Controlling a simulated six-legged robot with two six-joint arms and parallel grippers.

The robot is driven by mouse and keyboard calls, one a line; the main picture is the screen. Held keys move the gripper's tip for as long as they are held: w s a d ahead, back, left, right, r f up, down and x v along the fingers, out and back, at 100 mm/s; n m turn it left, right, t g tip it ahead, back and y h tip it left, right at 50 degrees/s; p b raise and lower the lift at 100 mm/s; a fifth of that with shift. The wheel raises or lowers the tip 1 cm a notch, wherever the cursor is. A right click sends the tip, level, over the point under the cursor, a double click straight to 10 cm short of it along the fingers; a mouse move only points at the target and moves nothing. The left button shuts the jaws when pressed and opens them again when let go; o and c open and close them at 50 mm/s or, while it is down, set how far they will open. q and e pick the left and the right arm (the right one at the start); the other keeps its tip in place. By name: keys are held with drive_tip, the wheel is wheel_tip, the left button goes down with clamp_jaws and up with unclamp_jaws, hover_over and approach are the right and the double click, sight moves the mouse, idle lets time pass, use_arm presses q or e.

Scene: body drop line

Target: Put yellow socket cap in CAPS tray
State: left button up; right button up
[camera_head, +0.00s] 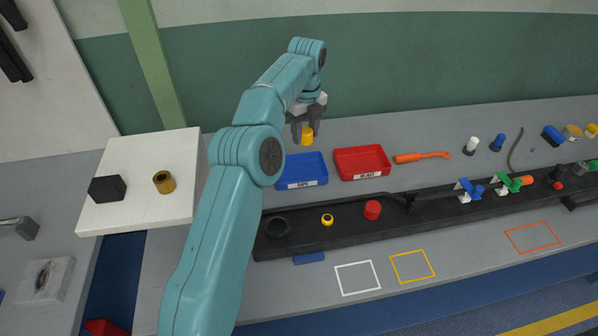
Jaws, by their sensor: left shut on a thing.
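My left gripper (307,124) is shut on the yellow socket cap (307,139). It holds the cap upright, just behind the blue CAPS tray (302,184) in the picture, near its far edge. I cannot tell how high the cap is above the bench. The CAPS tray looks empty, and its left end is partly hidden by my arm. My right gripper is not in view.
A red tray (359,175) labelled BLAST stands right of the CAPS tray, with an orange tool (421,157) beyond it. A long black rail (345,229) in front carries a black ring, a small yellow ring and a red cap. A white board (140,214) lies at left.

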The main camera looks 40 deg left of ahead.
use_arm(q)
drive_tip(key=s+a+r+m, duration=0.1)
drive_tip(key=a+m, duration=0.3)
drive_tip(key=m+b, duration=0.1)
drive_tip(key=b, duration=0.5)
hover_over(288, 175)
drive_tip(key=s+d, duration=0.2)
wheel_tip(288, 175, down, 8)
drive_tip(key=shift+s+d, duration=0.2)
wheel_tip(288, 175, down, 7)
drive_tip(key=shift+r+b, duration=0.15)
drive_tip(key=shift+b, duration=0.4)
drive_tip(key=shift+f, duration=2.6)
drive_tip(key=shift+f, duration=0.1)
drive_tip(key=o, duration=0.8)
drive_tip(key=shift+o, duration=0.2)
